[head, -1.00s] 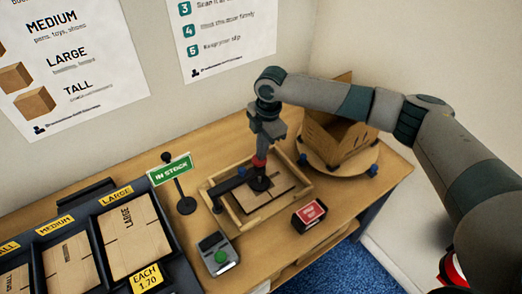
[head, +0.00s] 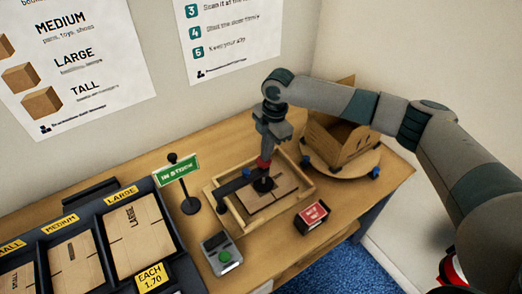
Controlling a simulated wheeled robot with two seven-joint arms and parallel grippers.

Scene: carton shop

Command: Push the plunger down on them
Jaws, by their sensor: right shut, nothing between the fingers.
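My right gripper (head: 266,150) is shut and empty, pointing down over the plunger. The plunger (head: 263,184) has a red top just under my fingertips and a dark foot. The foot is on or just above flat folded cardboard (head: 284,189) in a shallow wooden tray (head: 237,221). A dark arm (head: 230,187) runs from the plunger to the tray's left side. I cannot tell whether my fingertips touch the red top. My left gripper is not in view.
An open carton (head: 340,140) stands on a round wooden board (head: 368,163) at the right. A red-and-black box (head: 312,215) and a grey device with a green button (head: 220,254) are in front. An "In stock" sign (head: 178,168) stands left, beside bins of flat cartons (head: 138,237).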

